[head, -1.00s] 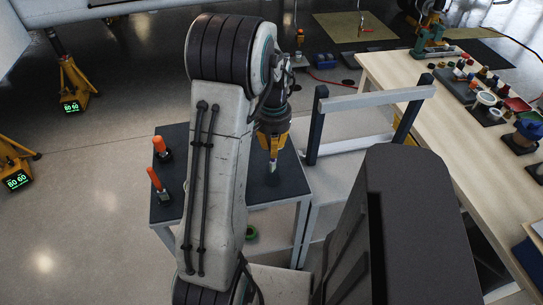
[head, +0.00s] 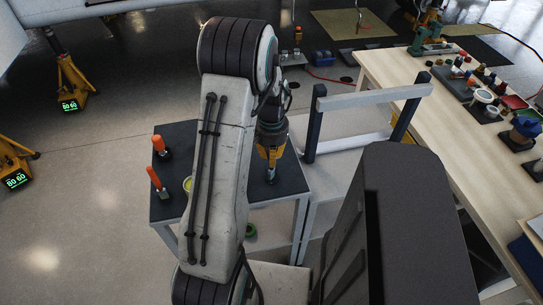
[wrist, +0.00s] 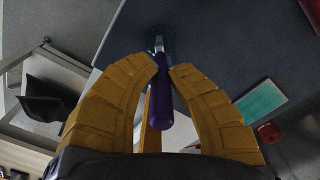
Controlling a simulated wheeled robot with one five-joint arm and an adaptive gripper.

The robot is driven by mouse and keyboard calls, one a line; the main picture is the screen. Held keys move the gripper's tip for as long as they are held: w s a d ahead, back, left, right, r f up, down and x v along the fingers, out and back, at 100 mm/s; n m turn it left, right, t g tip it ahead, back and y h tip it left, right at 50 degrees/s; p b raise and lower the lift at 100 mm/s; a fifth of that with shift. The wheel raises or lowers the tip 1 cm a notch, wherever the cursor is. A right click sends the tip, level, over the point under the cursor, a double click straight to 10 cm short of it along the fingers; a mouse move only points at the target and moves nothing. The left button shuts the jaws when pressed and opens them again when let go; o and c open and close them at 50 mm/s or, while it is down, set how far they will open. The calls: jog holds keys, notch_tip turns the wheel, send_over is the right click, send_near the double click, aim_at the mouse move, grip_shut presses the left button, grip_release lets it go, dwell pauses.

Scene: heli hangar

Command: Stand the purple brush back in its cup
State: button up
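The purple brush (wrist: 160,95) sits between the yellow fingers of my gripper (wrist: 167,72) in the wrist view, its handle end towards the camera and its metal ferrule pointing away. The fingers close in on the handle from both sides and appear to hold it. A dark round shape (wrist: 169,37), which looks like the cup, lies on the dark table top behind the ferrule; I cannot tell whether the brush tip is inside it. In the head view my gripper (head: 270,158) points down over the right part of the dark table, with the brush tip (head: 270,178) just below.
A yellow-green ring (head: 187,184) shows beside my arm. A grey frame with dark posts (head: 315,125) stands just right of the table. A wooden bench (head: 430,115) with many items is farther right.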

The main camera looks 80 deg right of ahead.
jog(key=o, duration=0.4)
